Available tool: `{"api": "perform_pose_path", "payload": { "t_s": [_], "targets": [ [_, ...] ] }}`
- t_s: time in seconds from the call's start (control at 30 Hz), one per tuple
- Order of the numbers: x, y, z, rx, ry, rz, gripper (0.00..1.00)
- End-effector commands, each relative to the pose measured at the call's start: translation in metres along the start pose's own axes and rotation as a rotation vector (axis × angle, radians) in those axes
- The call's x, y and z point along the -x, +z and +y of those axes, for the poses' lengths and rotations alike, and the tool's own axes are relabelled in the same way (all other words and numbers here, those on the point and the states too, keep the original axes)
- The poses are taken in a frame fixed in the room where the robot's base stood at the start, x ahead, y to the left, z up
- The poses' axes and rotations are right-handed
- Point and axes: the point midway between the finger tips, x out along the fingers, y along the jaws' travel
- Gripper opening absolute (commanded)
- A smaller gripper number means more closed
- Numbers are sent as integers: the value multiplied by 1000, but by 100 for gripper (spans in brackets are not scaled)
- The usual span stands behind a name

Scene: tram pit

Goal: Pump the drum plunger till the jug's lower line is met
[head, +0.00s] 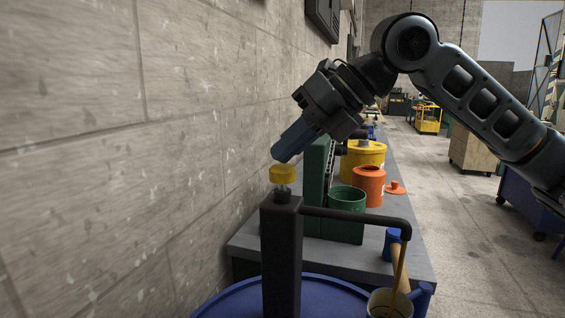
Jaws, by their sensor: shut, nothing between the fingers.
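The drum plunger has a yellow knob (283,174) on a short pale rod. The rod stands slightly out of the dark pump column (282,245) on the blue drum (235,298). My gripper (284,152) is shut and empty, its blue fingers tilted down to the left just over the knob. I cannot tell if they touch it. The dark spout (355,218) runs right and bends down over the jug (390,293), whose rim shows at the bottom edge. A tan strip lies between spout and jug; I cannot tell if it is liquid. The jug's lines are not readable.
Behind the drum a grey bench (415,262) carries a green bin (345,212), an orange canister (369,186), a yellow container (362,160) and a blue cylinder (391,244). A block wall (150,130) stands close on the left. Open floor (470,230) is on the right.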

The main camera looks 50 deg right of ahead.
Motion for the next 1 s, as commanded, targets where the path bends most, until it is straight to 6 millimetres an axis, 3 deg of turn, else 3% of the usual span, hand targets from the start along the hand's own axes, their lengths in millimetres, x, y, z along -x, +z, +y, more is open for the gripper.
{"api": "perform_pose_path", "payload": {
  "t_s": [1.0],
  "targets": [
    [-8, -6, -6, 0, 0, 1, 0]
  ]
}}
